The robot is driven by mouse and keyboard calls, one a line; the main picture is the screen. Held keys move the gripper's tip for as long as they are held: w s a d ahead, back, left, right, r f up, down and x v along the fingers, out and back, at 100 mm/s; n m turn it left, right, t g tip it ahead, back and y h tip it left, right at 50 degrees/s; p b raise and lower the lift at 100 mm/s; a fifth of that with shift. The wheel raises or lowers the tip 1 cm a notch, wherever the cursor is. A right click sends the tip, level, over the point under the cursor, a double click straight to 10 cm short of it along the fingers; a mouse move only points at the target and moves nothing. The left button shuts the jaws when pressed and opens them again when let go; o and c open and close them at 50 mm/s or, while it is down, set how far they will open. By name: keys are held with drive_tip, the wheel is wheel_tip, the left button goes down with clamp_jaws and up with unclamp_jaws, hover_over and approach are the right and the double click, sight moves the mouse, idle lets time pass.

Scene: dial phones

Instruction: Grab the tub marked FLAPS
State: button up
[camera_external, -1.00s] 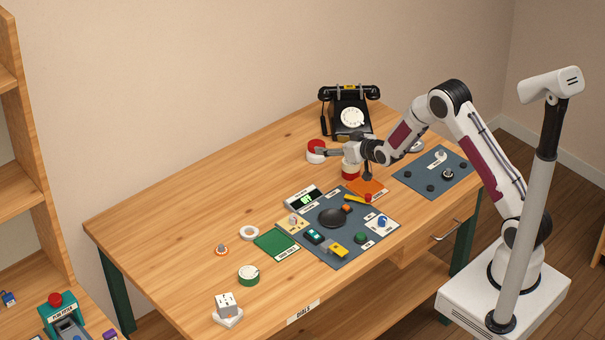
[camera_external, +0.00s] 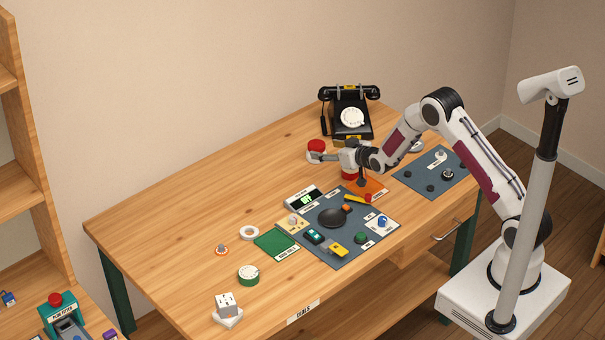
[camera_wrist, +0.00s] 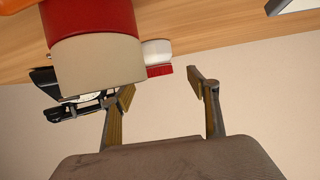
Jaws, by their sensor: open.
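Two red-and-cream tubs are in view, and I cannot read FLAPS on either. The farther one (camera_external: 316,145) stands on the table left of the phone, by my fingertips. It also shows in the wrist view (camera_wrist: 157,54), ahead of the gap between my fingers. The nearer tub (camera_external: 348,176) is partly hidden beneath my gripper in the external view; a large red-and-cream tub (camera_wrist: 97,62) fills the upper left of the wrist view, beside the left finger. My gripper (camera_wrist: 165,88) is open and empty, and reaches left, low over the table (camera_external: 318,157).
A black dial phone (camera_external: 350,118) stands behind my gripper. A grey panel (camera_external: 340,240) with several small items lies in front, and another panel (camera_external: 418,178) to the right. The table's back left is clear.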

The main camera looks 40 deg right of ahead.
sight(321, 148)
drive_tip(key=shift+w+f, duration=0.25)
drive_tip(key=shift+w, duration=0.25)
drive_tip(key=shift+d+x, duration=0.15)
drive_tip(key=shift+x, duration=0.55)
drive_tip(key=shift+d+x, duration=0.15)
drive_tip(key=shift+x, duration=1.7)
drive_tip(key=shift+r, duration=0.1)
drive_tip(key=c, duration=1.3)
